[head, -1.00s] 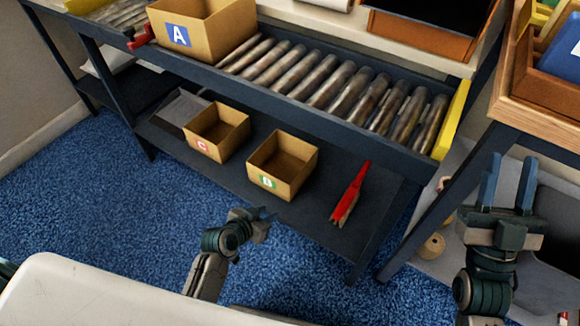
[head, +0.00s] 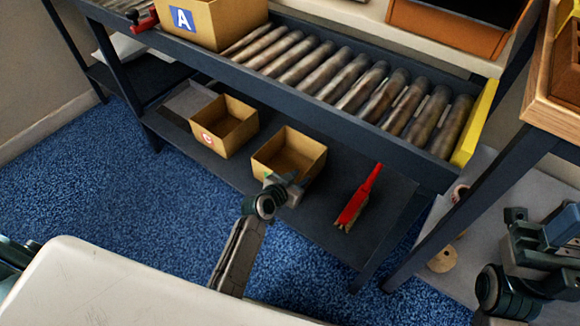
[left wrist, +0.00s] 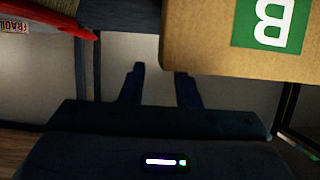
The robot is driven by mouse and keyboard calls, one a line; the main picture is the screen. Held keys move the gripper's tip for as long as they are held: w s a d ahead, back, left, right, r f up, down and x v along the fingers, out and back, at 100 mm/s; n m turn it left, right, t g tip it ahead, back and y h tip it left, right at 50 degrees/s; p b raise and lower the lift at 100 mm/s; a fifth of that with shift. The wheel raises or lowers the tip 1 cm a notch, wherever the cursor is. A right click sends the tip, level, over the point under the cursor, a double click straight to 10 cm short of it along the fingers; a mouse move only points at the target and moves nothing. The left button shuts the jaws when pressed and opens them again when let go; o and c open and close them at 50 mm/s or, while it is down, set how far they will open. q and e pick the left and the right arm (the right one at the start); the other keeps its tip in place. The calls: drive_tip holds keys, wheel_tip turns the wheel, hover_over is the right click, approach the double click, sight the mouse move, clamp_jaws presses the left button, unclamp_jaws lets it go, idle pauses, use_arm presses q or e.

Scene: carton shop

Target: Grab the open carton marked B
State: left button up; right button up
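The open brown carton (head: 306,152) marked B stands on the dark lower shelf; its green label is mostly hidden behind my left gripper (head: 288,184) in the head view. In the left wrist view the carton (left wrist: 205,50) fills the upper right, its green B label upside down. My left gripper also shows there (left wrist: 161,80), with its two fingers apart and nothing between them. It is close in front of the carton's labelled wall; I cannot tell if it touches. My right gripper (head: 540,218) is at the lower right, fingers apart and empty.
An open carton marked C (head: 232,126) stands left of B on the lower shelf (head: 290,222). A red-handled tool (head: 358,200) lies to its right. Carton A (head: 215,22) sits above on the roller conveyor (head: 330,80). A dark table leg (head: 460,215) stands at right.

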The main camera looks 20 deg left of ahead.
sight(303, 176)
use_arm(q)
drive_tip(key=shift+x, duration=1.55)
drive_tip(key=shift+a, duration=0.1)
clamp_jaws()
drive_tip(key=shift+r, duration=0.1)
